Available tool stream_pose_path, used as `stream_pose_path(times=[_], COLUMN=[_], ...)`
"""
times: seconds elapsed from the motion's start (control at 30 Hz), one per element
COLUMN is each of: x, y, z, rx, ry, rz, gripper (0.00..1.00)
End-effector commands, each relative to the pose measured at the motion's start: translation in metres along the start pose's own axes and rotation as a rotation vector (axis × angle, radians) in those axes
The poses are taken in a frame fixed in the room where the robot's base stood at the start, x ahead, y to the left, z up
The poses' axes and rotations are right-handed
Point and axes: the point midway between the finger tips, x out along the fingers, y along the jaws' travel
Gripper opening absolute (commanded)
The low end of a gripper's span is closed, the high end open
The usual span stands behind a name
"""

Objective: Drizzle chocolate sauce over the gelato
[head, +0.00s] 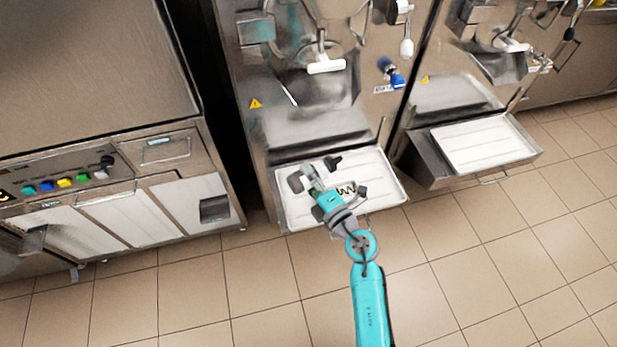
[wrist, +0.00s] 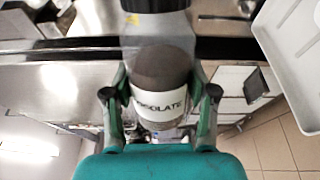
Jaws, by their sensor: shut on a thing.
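My gripper (head: 312,173) is over the left machine's white tray (head: 385,165) in the head view. In the wrist view my gripper (wrist: 160,95) is shut around a bottle (wrist: 158,68) with brown contents, a dark cap and a white label that seems to read "CHOCOLATE". In the head view the bottle is small and hard to make out between the fingers. A dark zigzag line (head: 347,189) shows on a pale patch beside my wrist, over the tray. I cannot tell whether that patch is the gelato; part of it is hidden by my arm.
A second machine has its own white tray (head: 483,145) at the right. A steel cabinet (head: 90,70) with coloured buttons stands at the left. The white tray's edge (wrist: 285,50) is at the wrist view's right. Tiled floor (head: 480,270) in front is clear.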

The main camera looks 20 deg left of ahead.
Motion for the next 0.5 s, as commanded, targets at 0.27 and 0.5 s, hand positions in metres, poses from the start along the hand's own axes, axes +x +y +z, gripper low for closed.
stream_pose_path(times=[0.27,0.5], x=[0.000,0.000], y=[0.008,0.018], z=[0.000,0.001], rx=[-0.085,-0.223], ry=[0.000,-0.001], rz=[0.003,0.002], gripper=[0.21,0.21])
